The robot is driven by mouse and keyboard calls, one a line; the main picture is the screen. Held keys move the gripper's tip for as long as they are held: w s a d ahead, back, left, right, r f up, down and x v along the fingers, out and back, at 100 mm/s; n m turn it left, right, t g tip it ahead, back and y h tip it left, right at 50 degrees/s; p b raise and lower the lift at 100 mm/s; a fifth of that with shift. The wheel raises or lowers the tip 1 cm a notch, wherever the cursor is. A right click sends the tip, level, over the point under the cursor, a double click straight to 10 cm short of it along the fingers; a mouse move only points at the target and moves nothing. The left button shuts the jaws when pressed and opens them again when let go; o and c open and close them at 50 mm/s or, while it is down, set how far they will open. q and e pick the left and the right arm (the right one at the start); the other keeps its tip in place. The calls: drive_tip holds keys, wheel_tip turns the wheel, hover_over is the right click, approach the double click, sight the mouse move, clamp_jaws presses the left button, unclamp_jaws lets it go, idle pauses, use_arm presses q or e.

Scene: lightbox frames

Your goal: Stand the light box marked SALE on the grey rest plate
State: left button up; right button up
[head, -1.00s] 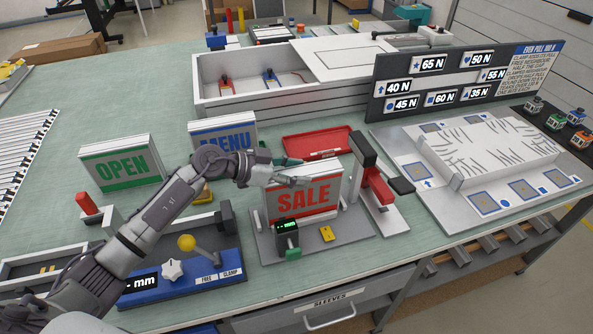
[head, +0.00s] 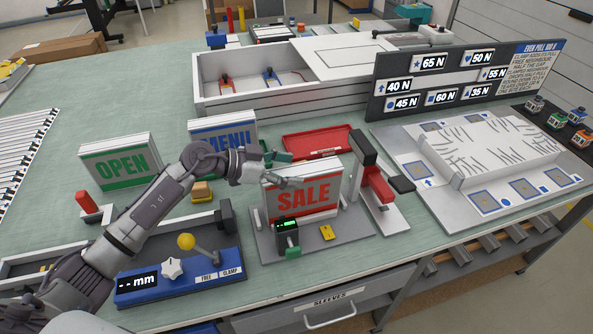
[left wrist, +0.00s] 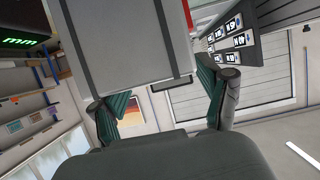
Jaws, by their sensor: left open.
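The SALE light box (head: 304,196) has a white body and a red-framed face. My right gripper is out of view.
The OPEN (head: 122,164) and MENU (head: 222,136) boxes stand to the left and behind. A red press-like stand (head: 376,184) is close on the right. A blue clamp base (head: 180,279) lies front left. A red tray (head: 318,143) lies behind.

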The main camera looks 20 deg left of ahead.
use_arm(q)
drive_tip(key=b+v, duration=0.1)
drive_tip(key=v, duration=0.9)
drive_tip(key=shift+s+b, duration=0.15)
drive_tip(key=shift+b, duration=0.25)
